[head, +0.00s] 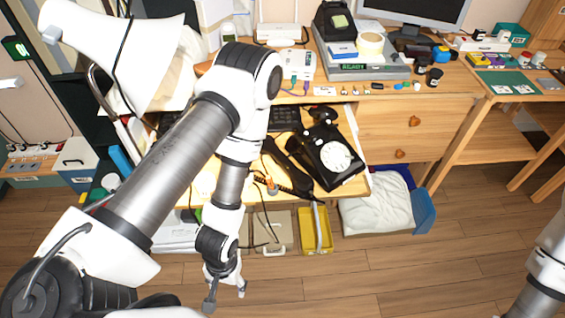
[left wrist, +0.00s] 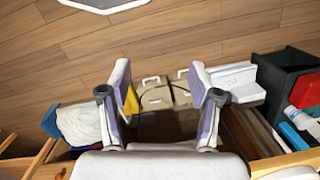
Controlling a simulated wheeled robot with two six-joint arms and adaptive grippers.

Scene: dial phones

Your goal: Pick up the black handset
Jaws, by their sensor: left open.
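A black dial phone (head: 327,157) with a white dial sits on the pulled-out wooden tray (head: 352,185) of the desk. A long black handset (head: 288,170) appears to lie off the phone, along its left side, with a dark coiled cord near its lower end. My left gripper (head: 226,290) hangs low in front of the desk, pointing down, to the left of and below the handset in the picture. In the left wrist view my left gripper (left wrist: 159,82) is open and empty, and the handset does not show there. My right gripper is out of view.
A yellow bin (head: 316,231), beige boxes (left wrist: 155,96) and a white cloth bundle (head: 378,214) stand under the desk. A keyboard (head: 284,118) lies behind the handset. A white lamp (head: 125,45) stands at left. The wooden floor (head: 400,285) in front is clear.

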